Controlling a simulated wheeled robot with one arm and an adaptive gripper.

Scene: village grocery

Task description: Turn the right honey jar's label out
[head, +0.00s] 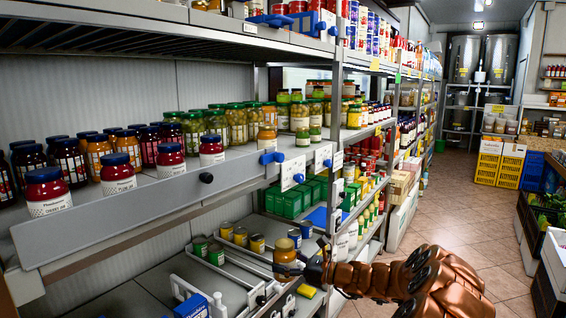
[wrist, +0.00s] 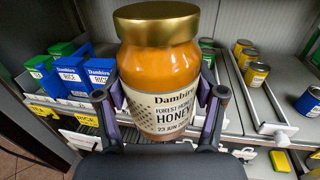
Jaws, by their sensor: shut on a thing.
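A honey jar (wrist: 160,80) with a gold lid, amber contents and a cream label stands upright between my fingers. The label, reading "Forest Honey", faces the wrist camera. My gripper (wrist: 162,98) is shut on the jar's sides around its middle. In the head view the jar (head: 285,251) is small and held in front of the lower shelf, with my gripper (head: 300,268) at its lower right. Its label cannot be read there. I cannot tell whether its base touches anything. A similar amber jar (head: 267,139) stands on the upper shelf.
Price tags (head: 293,172) stick out from the shelf edges. The aisle floor lies to the right.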

